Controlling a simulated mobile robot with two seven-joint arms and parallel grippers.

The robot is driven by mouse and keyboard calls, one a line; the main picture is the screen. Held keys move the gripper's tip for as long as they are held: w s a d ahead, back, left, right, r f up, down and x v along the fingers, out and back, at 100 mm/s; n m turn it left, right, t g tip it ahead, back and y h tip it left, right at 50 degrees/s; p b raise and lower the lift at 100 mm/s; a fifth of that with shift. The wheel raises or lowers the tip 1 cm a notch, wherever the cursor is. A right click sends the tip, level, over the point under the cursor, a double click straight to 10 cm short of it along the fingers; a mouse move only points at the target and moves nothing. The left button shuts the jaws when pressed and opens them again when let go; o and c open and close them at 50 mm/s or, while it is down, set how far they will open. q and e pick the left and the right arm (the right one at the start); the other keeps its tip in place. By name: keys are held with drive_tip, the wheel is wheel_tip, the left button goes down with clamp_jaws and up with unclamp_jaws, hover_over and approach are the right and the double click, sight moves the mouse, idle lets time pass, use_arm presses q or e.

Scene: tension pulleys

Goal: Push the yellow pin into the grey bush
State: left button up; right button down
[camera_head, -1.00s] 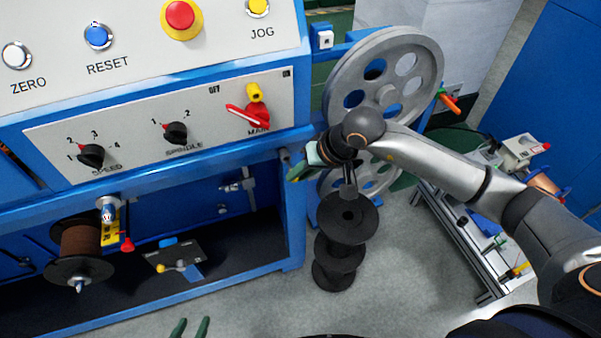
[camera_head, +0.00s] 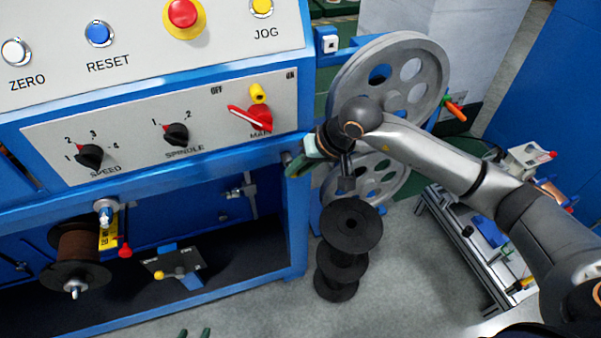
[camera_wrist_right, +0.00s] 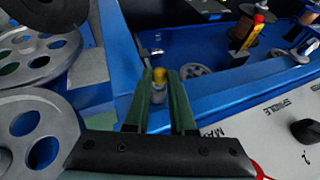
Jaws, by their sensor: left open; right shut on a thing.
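My right gripper (camera_head: 300,163) is at the right end of the machine's blue front rail, close to the corner post. In the right wrist view its green fingers (camera_wrist_right: 166,95) are shut on the yellow pin (camera_wrist_right: 159,75), whose yellow part shows near the fingertips. A grey cylindrical piece (camera_wrist_right: 158,93), seemingly the grey bush, shows between the fingers against the yellow. How deep the pin sits in it I cannot tell. In the head view a small grey end of the bush (camera_head: 286,157) shows beside the fingers; the pin is hidden. My left gripper (camera_head: 193,333) is open and empty at the bottom edge.
Two grey pulley wheels (camera_head: 425,68) stand right of the post. Black spools (camera_head: 352,226) are stacked below my right wrist. The control panel (camera_head: 205,125) with its red main switch (camera_head: 250,118) is close on the left. A brown wire reel (camera_head: 78,250) hangs at lower left.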

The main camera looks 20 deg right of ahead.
drive_tip(key=shift+w, duration=0.2)
idle(0.4)
drive_tip(key=shift+w+b, duration=0.25)
drive_tip(key=shift+b, duration=0.2)
drive_tip(key=shift+r, duration=0.1)
drive_tip(key=shift+w, duration=0.1)
drive_tip(key=c, duration=0.9)
unclamp_jaws()
drive_tip(key=shift+w, duration=0.1)
drive_tip(key=o, duration=0.5)
drive_tip(key=shift+c, duration=0.2)
drive_tip(key=d+r+p, duration=0.3)
drive_tip(key=r, duration=0.5)
drive_tip(key=shift+d+r, duration=0.15)
